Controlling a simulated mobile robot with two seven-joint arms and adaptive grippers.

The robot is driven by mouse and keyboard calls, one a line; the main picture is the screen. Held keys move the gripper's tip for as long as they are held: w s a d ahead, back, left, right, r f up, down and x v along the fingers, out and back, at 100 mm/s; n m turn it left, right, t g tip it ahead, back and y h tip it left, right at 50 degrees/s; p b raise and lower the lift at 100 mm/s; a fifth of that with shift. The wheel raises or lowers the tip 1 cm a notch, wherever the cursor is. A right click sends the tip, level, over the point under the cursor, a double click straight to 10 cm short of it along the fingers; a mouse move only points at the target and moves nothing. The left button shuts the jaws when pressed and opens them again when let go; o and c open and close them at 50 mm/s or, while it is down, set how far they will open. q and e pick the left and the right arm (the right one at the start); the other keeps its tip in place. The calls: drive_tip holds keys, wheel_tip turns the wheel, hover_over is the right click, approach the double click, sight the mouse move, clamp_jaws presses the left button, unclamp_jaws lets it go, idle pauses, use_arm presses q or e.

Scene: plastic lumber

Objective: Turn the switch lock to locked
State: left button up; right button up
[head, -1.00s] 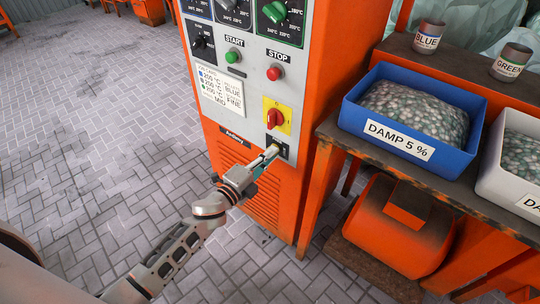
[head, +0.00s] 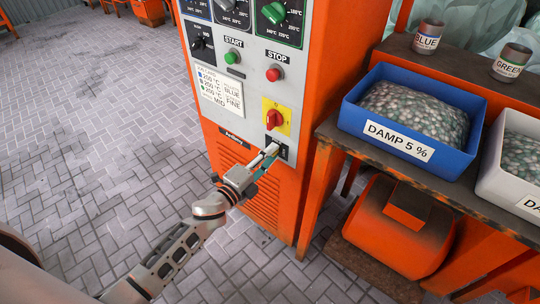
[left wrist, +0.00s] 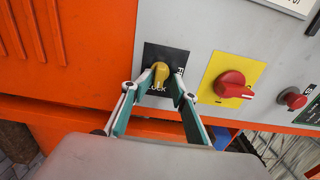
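The switch lock is a yellow knob (left wrist: 160,72) on a black plate (left wrist: 152,54) low on the machine's grey panel. The lettering "LOCK" shows beside the knob; other lettering is partly covered by a finger. The knob's long side lies roughly up and down in the left wrist view; its exact setting is unclear. My left gripper (left wrist: 164,84) has one finger on each side of the knob, spread with small gaps showing. In the head view, my left gripper (head: 271,153) reaches the plate and mostly hides the knob. My right gripper is not in view.
A red rotary switch (head: 273,119) on a yellow plate sits just above the lock. Green start (head: 232,56) and red stop (head: 274,73) buttons are higher. A bench (head: 374,158) with a blue bin (head: 345,112) stands close on the right.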

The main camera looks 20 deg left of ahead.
use_arm(q)
drive_tip(key=v, duration=1.2)
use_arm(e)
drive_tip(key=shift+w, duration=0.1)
use_arm(q)
drive_tip(key=shift+r, duration=0.1)
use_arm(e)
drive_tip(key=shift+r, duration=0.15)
use_arm(q)
drive_tip(key=s+d+f+n+g+y+p, duration=0.1)
drive_tip(key=s+f+n+g+p, duration=0.2)
drive_tip(key=s+n, duration=0.6)
drive_tip(key=s+d+f+n+g+y+p, duration=0.1)
drive_tip(key=s+f+n+g+y+p, duration=0.1)
drive_tip(key=s+n+p, duration=0.4)
drive_tip(key=s+f+n+g, duration=0.1)
drive_tip(key=s+f+n, duration=0.1)
drive_tip(key=s, duration=0.5)
drive_tip(key=shift+d+f+n+g+y, duration=0.15)
drive_tip(key=shift+d+n+g+y, duration=0.15)
drive_tip(key=shift+d+n, duration=0.15)
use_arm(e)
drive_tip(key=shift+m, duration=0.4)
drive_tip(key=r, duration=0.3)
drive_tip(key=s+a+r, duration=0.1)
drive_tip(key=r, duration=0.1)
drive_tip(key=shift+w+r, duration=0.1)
